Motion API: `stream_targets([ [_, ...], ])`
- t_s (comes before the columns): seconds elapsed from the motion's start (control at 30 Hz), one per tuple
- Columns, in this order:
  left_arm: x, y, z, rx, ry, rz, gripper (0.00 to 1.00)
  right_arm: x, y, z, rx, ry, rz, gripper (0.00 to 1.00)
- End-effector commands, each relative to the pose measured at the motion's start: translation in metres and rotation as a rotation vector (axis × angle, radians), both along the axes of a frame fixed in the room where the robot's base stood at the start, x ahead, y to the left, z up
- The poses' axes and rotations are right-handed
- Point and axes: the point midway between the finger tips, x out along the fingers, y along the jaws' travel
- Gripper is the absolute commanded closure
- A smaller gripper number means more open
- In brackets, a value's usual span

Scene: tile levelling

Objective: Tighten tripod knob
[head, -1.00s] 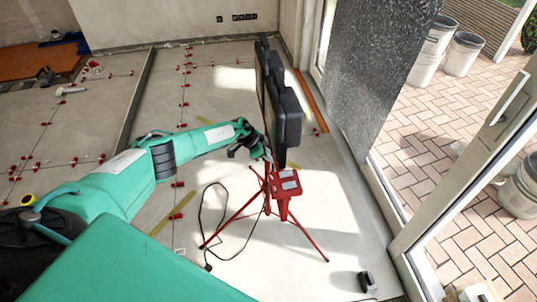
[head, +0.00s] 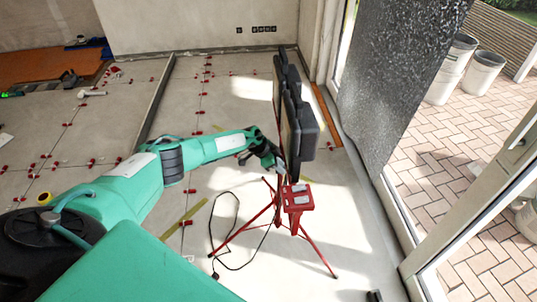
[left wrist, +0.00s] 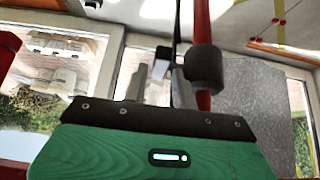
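A red tripod (head: 297,200) stands on the tiled floor in the head view, with its legs spread and a tall dark lamp panel (head: 303,130) on top. My left gripper (head: 277,166) reaches in from the left, close beside the upper tripod, just below the panel. In the left wrist view a dark round knob (left wrist: 205,69) sits at the red tripod pole (left wrist: 202,22). The grey fingers of my left gripper (left wrist: 165,82) show just left of the knob; whether they touch it, and how far apart they are, I cannot tell. My right gripper is not in view.
A black cable (head: 236,215) lies on the floor left of the tripod. Red levelling clips (head: 92,162) line the tile joints. A glass door frame (head: 455,222) stands to the right, with buckets (head: 482,72) outside. Floor behind the tripod is mostly clear.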

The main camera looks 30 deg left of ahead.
Motion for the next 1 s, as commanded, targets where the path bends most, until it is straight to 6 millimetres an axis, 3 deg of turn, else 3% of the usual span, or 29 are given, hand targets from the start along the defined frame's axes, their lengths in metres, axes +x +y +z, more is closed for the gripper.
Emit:
stream_targets([
  [0.2,-0.016,0.022,0.038,0.002,0.000,0.000,0.73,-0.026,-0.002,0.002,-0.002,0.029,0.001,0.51],
  [0.5,-0.034,0.046,0.081,0.002,0.001,0.000,0.73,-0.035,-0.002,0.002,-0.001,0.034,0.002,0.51],
  [0.7,-0.041,0.053,0.094,0.001,0.002,-0.001,0.73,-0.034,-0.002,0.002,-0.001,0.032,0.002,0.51],
  [1.0,-0.042,0.055,0.097,0.001,0.002,0.000,0.73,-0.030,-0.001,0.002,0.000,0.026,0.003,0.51],
])
